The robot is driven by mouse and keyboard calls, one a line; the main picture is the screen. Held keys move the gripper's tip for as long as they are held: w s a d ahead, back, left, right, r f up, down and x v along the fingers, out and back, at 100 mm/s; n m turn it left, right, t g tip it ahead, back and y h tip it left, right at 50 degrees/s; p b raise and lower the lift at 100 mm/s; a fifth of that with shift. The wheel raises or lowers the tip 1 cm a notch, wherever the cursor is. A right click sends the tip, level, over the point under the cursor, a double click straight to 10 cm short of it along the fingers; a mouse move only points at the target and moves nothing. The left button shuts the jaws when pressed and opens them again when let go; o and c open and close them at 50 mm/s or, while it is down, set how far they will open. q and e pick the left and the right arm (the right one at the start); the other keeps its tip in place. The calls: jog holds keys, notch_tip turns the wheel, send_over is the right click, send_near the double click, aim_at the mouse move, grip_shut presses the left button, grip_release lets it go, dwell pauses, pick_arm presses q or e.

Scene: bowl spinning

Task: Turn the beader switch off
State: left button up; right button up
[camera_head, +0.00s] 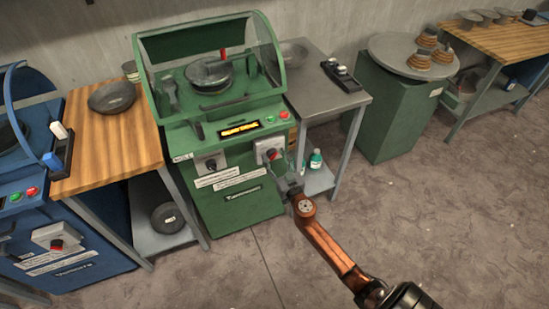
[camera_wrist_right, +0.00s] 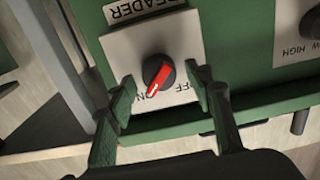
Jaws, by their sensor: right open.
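The beader switch (camera_wrist_right: 158,73) is a round black knob with a red pointer on a pale plate. Its white line slants toward the printed ON in the upside-down right wrist view, with OFF beside it. In the head view the switch (camera_head: 271,154) sits on the green machine's front, right of the other knob. My right gripper (camera_wrist_right: 162,100) is open, its two fingers on either side of the switch plate, with the knob between them and apart from both. In the head view the right gripper (camera_head: 287,184) is just below and right of the switch. My left gripper is not in view.
The green machine (camera_head: 238,206) has a clear hood and a second knob (camera_head: 211,165). A grey metal table (camera_head: 325,95) stands close on its right, with a green bottle (camera_head: 316,160) on the lower shelf. A wooden table (camera_head: 108,140) is on the left. Open floor lies in front.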

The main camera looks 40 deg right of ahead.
jog(key=shift+c, duration=0.3)
jog(key=c, duration=1.1)
